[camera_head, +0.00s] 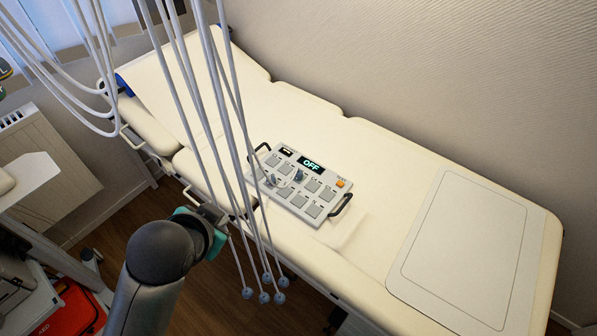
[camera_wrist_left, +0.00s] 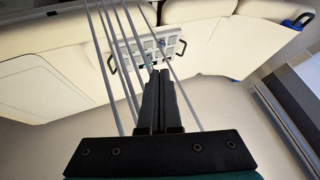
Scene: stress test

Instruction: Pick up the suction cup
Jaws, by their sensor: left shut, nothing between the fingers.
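Several small blue-grey suction cups hang at the lower ends of white cables in the head view, one of them the left suction cup (camera_head: 247,293). They hang in front of the bed's near edge, over the floor. Two more blue-grey cups seem to lie on the grey control panel (camera_head: 318,188), one of them the panel's left cup (camera_head: 271,180). My left gripper (camera_head: 222,213) is beside the cables, above and left of the hanging cups. In the left wrist view its fingers (camera_wrist_left: 161,73) are together and empty, with cables close by. My right gripper is out of view.
The cream bed (camera_head: 375,145) bears the panel and a pale flat pad (camera_head: 470,240). White cables (camera_head: 215,110) run down from above across the middle. A red AED bag (camera_head: 72,310) is at the lower left. Wooden floor lies below the bed.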

